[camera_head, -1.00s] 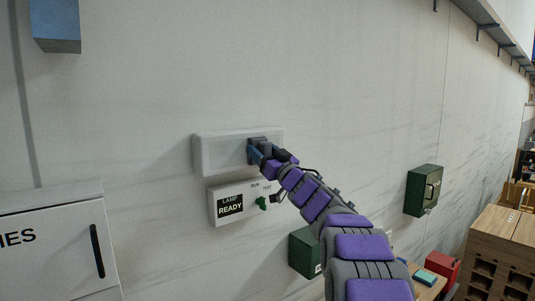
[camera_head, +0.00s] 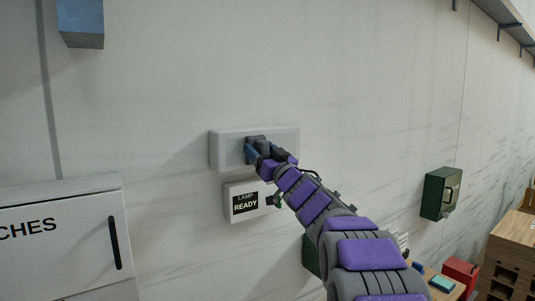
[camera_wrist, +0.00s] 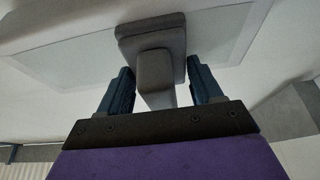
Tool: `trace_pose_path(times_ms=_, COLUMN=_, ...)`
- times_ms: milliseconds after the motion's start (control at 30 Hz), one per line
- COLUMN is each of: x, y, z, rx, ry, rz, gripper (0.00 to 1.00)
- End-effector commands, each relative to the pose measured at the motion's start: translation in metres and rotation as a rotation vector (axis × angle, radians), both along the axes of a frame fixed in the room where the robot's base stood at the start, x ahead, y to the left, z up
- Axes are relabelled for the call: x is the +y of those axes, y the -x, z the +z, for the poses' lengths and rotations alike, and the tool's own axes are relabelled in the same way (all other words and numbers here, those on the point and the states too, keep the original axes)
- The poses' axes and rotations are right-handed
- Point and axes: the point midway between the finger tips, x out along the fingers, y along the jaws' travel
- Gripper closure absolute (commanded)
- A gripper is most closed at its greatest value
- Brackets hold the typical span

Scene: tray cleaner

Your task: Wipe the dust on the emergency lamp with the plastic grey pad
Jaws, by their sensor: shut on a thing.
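The emergency lamp (camera_head: 226,151) is a long whitish box on the wall; its pale front face also fills the top of the wrist view (camera_wrist: 70,45). My gripper (camera_head: 256,153) is at the middle of the lamp's front. In the wrist view, my gripper (camera_wrist: 159,68) is shut on the handle of the grey pad (camera_wrist: 172,22). The pad lies flat at the lamp's face and seems to touch it. In the head view the pad (camera_head: 254,139) is partly hidden by the fingers. I cannot clearly make out dust on the lamp.
A box labelled LAMP READY (camera_head: 232,216) sits just below the lamp, partly behind my arm. A white cabinet (camera_head: 60,255) stands at lower left, a blue box (camera_head: 80,22) is at upper left, and a green box (camera_head: 433,194) is on the wall at right.

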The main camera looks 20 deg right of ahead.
Motion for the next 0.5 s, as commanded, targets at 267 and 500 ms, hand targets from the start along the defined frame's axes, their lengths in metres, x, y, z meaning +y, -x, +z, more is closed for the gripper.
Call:
trace_pose_path(times_ms=267, x=0.012, y=0.003, z=0.0, rx=0.0, ry=0.001, rz=0.002, gripper=0.64)
trace_pose_path(times_ms=500, x=0.031, y=0.007, z=-0.002, rx=0.001, ry=0.001, rz=0.003, gripper=0.64)
